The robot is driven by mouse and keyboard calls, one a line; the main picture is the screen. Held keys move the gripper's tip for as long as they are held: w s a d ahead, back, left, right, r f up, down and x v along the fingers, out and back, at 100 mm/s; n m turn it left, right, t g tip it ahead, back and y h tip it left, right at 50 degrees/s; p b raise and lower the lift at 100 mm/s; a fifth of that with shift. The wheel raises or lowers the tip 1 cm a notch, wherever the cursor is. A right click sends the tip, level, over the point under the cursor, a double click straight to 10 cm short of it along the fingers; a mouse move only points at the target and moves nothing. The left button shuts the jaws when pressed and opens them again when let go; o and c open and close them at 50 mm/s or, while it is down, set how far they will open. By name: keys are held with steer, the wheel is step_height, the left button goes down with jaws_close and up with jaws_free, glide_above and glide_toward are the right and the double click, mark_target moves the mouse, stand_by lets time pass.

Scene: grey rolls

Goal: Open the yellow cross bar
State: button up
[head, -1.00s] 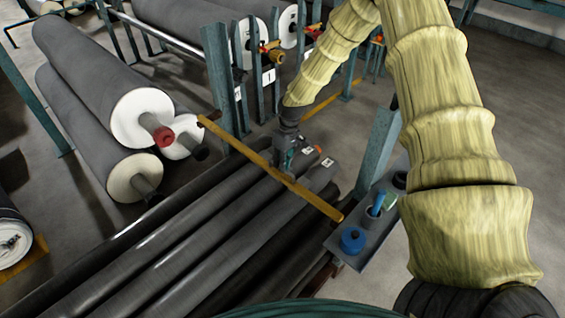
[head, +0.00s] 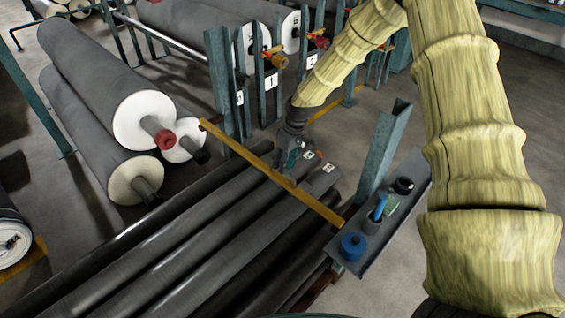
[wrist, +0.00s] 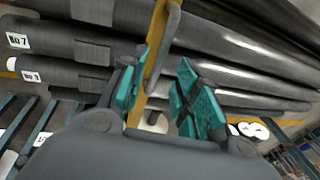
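The yellow cross bar (head: 240,151) lies slantwise across the dark grey rolls (head: 190,225), from the posts at upper left to the small tray at right. My gripper (head: 292,163) is at the bar, right of its middle in the head view. In the wrist view the bar (wrist: 154,62) runs between the two teal finger pads of my gripper (wrist: 163,92). The fingers are spread, with a gap visible beside the bar. A grey handle-like piece (wrist: 168,40) lies along the bar's upper part. Whether a pad touches the bar is unclear.
A small tray (head: 412,193) with a blue jar (head: 353,245) and cups is beside the bar's right end, by a teal post (head: 384,143). White-ended rolls (head: 140,120) are stacked at left. Numbered teal posts (head: 220,70) stand behind. Floor at right is open.

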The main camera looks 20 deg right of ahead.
steer(key=v, duration=1.1)
steer(key=shift+w+d+r, duration=0.15)
steer(key=shift+w+r, duration=0.05)
steer(key=shift+r, duration=0.1)
